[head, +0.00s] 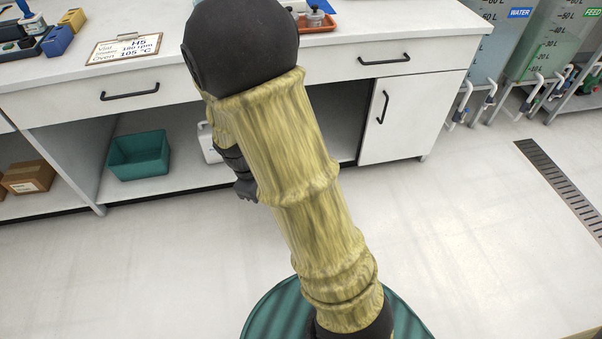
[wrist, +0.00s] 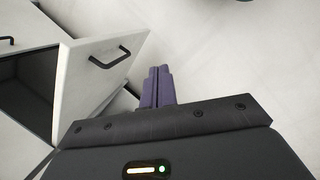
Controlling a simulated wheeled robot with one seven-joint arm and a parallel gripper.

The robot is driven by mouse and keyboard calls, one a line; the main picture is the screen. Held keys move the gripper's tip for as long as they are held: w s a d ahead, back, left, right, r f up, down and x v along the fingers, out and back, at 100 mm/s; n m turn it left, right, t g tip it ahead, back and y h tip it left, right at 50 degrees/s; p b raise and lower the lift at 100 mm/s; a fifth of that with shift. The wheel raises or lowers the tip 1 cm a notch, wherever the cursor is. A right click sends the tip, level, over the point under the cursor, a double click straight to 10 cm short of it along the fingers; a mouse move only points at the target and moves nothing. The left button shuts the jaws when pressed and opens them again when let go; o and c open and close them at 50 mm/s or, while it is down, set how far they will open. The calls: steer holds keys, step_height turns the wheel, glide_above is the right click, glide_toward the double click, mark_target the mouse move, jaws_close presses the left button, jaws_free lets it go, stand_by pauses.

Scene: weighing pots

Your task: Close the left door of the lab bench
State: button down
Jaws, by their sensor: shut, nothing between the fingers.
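In the wrist view a white door panel (wrist: 82,88) with a black bar handle (wrist: 110,57) stands swung out at an angle, with a dark cabinet opening (wrist: 27,82) beside it. My gripper (wrist: 157,72) shows two purple fingers pressed together and empty, just right of the panel. I cannot tell whether they touch it. In the head view the lab bench (head: 240,95) has an open lower compartment. My yellow-sleeved arm crosses in front and hides its middle, and no open door can be made out there. Part of my gripper shows dark left of the sleeve; its fingertips are hidden.
The bench's right door (head: 395,125) appears closed. A teal bin (head: 138,156) and a partly hidden white jug (head: 208,145) sit in the compartment. A cardboard box (head: 27,177) stands further left. The pale floor (head: 150,265) in front is clear.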

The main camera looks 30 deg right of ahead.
steer(key=w+d+f+n+h+p, duration=0.1)
steer(key=w+f+n+h+p, duration=0.1)
steer(key=w+n+h, duration=0.4)
steer(key=w+n+p, duration=0.1)
steer(key=n, duration=0.2)
steer(key=shift+w+d+p, duration=0.2)
steer(key=shift+d+p, duration=0.05)
steer(key=shift+p, duration=0.1)
steer(key=shift+d, duration=0.1)
steer(key=d+r+b+x, duration=0.2)
steer(key=b+x, duration=0.2)
steer(key=x, duration=0.8)
steer(key=shift+s+d+f, duration=0.2)
steer(key=shift+s+d, duration=0.1)
steer(key=shift+s, duration=0.1)
steer(key=shift+w, duration=0.15)
